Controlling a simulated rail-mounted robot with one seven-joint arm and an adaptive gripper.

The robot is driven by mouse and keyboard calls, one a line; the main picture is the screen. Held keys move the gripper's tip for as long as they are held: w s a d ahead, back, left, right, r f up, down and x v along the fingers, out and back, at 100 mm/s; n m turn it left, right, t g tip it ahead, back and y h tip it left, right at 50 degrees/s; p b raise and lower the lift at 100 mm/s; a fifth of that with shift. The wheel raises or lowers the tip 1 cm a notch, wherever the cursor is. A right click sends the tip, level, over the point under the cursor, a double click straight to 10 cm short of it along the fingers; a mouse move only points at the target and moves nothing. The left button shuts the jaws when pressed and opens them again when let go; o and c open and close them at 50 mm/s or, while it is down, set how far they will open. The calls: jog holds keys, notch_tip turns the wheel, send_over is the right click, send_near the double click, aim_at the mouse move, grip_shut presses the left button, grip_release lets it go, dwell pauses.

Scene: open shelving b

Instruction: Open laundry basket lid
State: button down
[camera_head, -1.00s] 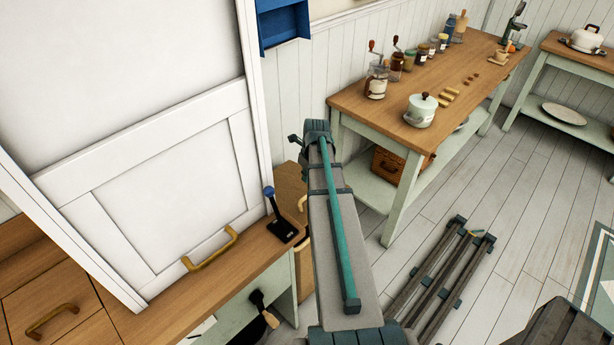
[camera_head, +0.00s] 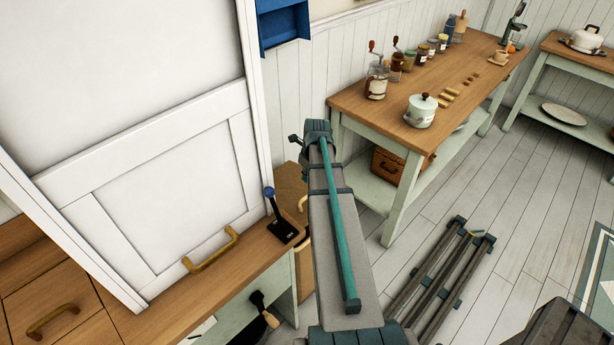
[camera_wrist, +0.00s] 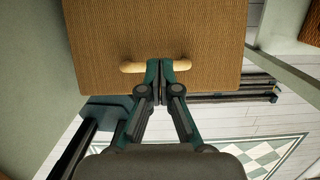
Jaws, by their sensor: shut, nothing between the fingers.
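The laundry basket's brown woven lid (camera_wrist: 205,35) fills the upper middle of the wrist view. A pale bar handle (camera_wrist: 132,68) sits near its lower edge. My gripper (camera_wrist: 160,66) is shut, its two fingers together in front of the handle's middle and hiding that part. I cannot tell whether the fingertips touch the handle. Nothing shows between them. In the head view, the basket's brown lid (camera_head: 289,184) shows only in part, left of my arm, between the wooden counter and the island table. My arm hides the rest of the basket and the fingertips there.
A wooden counter (camera_head: 205,285) with a white door panel (camera_head: 165,190) stands at left. A black lever with a blue knob (camera_head: 269,192) stands by the basket. A wooden table (camera_head: 400,95) with jars and a pot (camera_head: 421,112) is at right.

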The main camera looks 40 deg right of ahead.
jog(key=s+r+p, duration=0.4)
jog(key=r+p, duration=0.2)
jog(key=r, duration=0.3)
jog(key=s+d+f+t+b, duration=0.15)
jog(key=s+f+b, duration=0.25)
jog(key=f+b, duration=0.6)
jog(key=shift+t, duration=0.55)
jog(key=b+x, duration=0.1)
jog(key=x, duration=0.4)
jog(key=a+b+x, duration=0.1)
jog(key=x, duration=0.1)
jog(key=shift+w+f+b, duration=0.2)
jog(key=shift+w+b, duration=0.1)
jog(key=shift+w, duration=0.2)
jog(key=shift+r, duration=0.1)
